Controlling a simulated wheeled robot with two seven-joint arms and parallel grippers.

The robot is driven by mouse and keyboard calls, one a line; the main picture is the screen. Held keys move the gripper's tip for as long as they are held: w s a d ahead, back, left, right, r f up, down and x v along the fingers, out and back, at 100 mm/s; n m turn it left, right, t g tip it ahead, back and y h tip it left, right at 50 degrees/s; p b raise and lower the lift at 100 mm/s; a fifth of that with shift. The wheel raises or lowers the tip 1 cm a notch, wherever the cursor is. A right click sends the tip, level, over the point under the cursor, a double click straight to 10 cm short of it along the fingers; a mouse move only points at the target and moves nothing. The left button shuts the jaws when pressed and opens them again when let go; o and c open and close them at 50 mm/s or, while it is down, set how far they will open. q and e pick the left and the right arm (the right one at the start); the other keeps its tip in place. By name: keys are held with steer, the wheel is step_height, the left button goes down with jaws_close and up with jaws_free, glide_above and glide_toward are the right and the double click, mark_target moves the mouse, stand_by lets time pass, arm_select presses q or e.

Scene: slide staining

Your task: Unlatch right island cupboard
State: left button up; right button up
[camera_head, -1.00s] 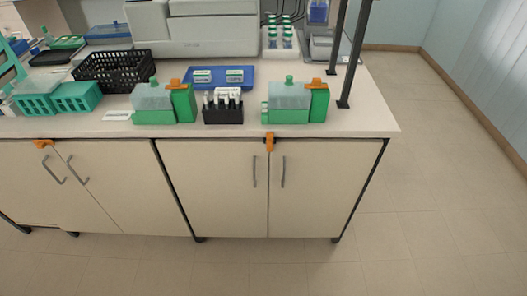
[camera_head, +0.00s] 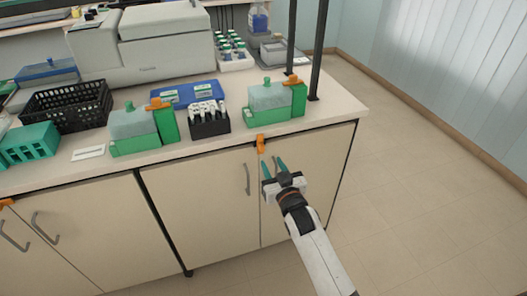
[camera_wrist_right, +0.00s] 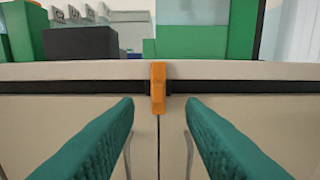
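The right island cupboard (camera_head: 208,215) has two cream doors with grey vertical handles. An orange latch (camera_head: 260,143) sits at the top of the seam between its doors, under the counter edge. In the right wrist view the latch (camera_wrist_right: 158,87) stands upright across the dark gap, centred ahead of the fingers. My right gripper (camera_head: 272,164) is in front of the doors, just below the latch. Its two green fingers are spread apart with nothing between them, and it also shows in the right wrist view (camera_wrist_right: 160,115). The right door's handle is mostly hidden by the gripper. My left gripper is not in view.
The counter (camera_head: 334,108) above holds green staining jars (camera_head: 275,103), a black rack of tubes (camera_head: 208,122) and a black basket (camera_head: 66,106). Another orange latch (camera_head: 6,203) is on the left cupboard. The floor (camera_head: 430,180) to the right is clear.

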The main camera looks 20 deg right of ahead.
mark_target(263, 149)
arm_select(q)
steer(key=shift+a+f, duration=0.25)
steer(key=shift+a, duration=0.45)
arm_select(e)
steer(key=w, duration=0.7)
steer(key=shift+w+a, duration=0.25)
steer(key=shift+w, duration=0.15)
steer(key=shift+c, duration=0.4)
jaws_close()
